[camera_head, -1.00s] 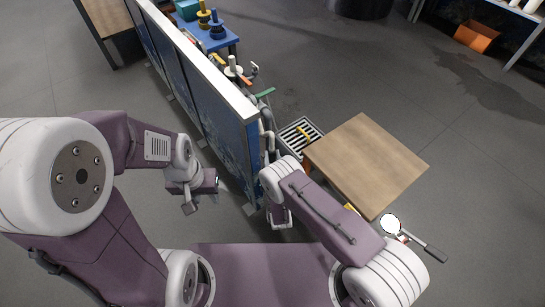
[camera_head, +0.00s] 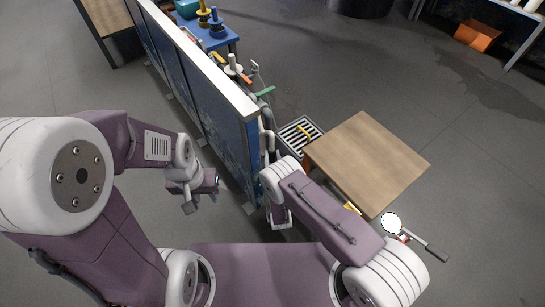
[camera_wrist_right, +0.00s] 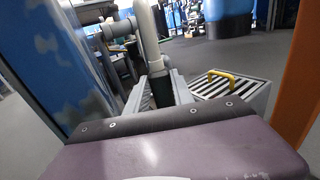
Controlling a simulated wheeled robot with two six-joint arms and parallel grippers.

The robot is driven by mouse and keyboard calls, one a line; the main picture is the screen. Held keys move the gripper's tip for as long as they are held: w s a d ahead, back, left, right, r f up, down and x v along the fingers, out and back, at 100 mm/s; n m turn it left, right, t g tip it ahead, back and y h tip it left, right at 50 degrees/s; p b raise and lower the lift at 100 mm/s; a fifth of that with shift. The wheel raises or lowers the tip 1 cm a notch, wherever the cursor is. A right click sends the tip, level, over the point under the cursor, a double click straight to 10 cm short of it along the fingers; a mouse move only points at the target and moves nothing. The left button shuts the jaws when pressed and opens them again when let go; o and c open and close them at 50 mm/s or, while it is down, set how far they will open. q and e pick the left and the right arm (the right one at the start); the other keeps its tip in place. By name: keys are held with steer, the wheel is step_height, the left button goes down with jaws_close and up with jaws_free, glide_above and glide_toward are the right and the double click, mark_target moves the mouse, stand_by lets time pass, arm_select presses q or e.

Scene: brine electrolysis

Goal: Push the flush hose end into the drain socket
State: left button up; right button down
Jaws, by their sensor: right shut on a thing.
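In the right wrist view, my right gripper (camera_wrist_right: 163,90) is shut on a dark cylindrical piece (camera_wrist_right: 163,87). A pale grey pipe or hose (camera_wrist_right: 147,35) rises directly above this piece. The piece looks like the flush hose end, though I cannot tell where it joins the pipe. I cannot make out the drain socket for certain in either view. In the head view, my right arm hides most of the right gripper, beside the end of the blue partition. My left gripper (camera_head: 203,196) is open and empty, left of the partition.
The blue partition (camera_head: 222,120) stands between my two grippers. A wooden table (camera_head: 367,160) stands close on the right.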

steer(key=shift+s, duration=0.1)
steer(key=c, duration=1)
jaws_free()
steer(key=s+p, duration=0.1)
steer(key=s, duration=0.2)
steer(key=s+p, duration=0.2)
steer(key=s, duration=0.1)
steer(key=s+d+p, duration=0.1)
steer(key=s, duration=0.2)
steer(key=shift+p, duration=0.35)
steer(key=shift+s+f, duration=0.1)
